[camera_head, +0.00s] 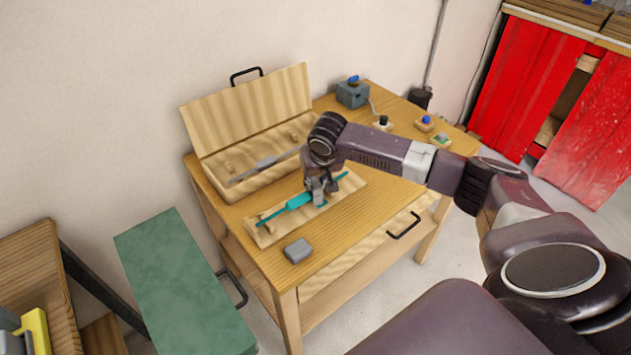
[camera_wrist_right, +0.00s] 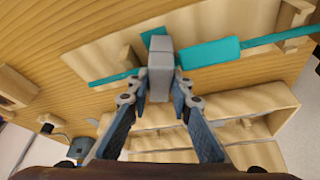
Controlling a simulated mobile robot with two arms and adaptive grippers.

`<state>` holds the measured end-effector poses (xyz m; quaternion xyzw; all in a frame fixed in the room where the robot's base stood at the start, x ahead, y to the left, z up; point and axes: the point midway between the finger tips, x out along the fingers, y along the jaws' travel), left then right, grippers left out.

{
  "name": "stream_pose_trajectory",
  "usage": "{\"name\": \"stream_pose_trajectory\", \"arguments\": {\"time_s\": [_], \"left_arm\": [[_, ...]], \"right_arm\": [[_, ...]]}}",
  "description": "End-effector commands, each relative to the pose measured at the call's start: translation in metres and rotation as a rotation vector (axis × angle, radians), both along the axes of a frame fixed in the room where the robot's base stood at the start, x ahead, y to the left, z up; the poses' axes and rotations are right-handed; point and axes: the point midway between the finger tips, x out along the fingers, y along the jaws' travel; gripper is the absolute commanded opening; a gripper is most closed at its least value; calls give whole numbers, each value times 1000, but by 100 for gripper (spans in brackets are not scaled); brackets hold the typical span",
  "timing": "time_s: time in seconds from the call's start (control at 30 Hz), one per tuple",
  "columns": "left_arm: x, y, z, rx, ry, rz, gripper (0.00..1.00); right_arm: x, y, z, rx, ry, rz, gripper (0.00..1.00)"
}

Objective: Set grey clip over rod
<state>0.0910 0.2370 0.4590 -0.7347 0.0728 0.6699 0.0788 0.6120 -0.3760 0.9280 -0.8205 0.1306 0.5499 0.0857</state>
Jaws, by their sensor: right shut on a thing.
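The teal rod (camera_head: 299,201) lies across a pale wooden board on the table. It has a thick middle and thin ends, and also shows in the wrist view (camera_wrist_right: 211,52). My right gripper (camera_head: 318,190) is at the rod, right of its thick part in the head view. In the wrist view my right gripper (camera_wrist_right: 160,95) is shut on a small grey clip (camera_wrist_right: 160,65), which overlaps the rod. I cannot tell whether the clip touches or is seated on the rod. The clip is mostly hidden in the head view. My left gripper is out of view.
A grey block (camera_head: 298,250) sits at the table's front edge. An open wooden case (camera_head: 222,181) with a grey rod stands behind the board. A grey box (camera_head: 352,94) and small knobbed pieces are at the back right. A green-topped box (camera_head: 170,270) is at the left.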

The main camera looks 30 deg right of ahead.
Motion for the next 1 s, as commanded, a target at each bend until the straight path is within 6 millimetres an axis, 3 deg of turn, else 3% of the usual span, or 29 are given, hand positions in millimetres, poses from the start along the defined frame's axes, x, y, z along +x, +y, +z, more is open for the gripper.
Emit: {"name": "stream_pose_trajectory", "arguments": {"time_s": [0.13,0.17,0.3,0.73,1.0], "left_arm": [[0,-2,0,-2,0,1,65],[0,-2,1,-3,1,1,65],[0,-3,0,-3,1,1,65],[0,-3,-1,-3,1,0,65],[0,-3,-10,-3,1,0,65]], "right_arm": [[0,1,-3,1,1,0,0],[0,1,-3,1,1,0,21],[0,1,-3,1,1,0,36],[-1,1,5,1,-1,2,37],[-20,7,54,0,-5,2,37]]}}
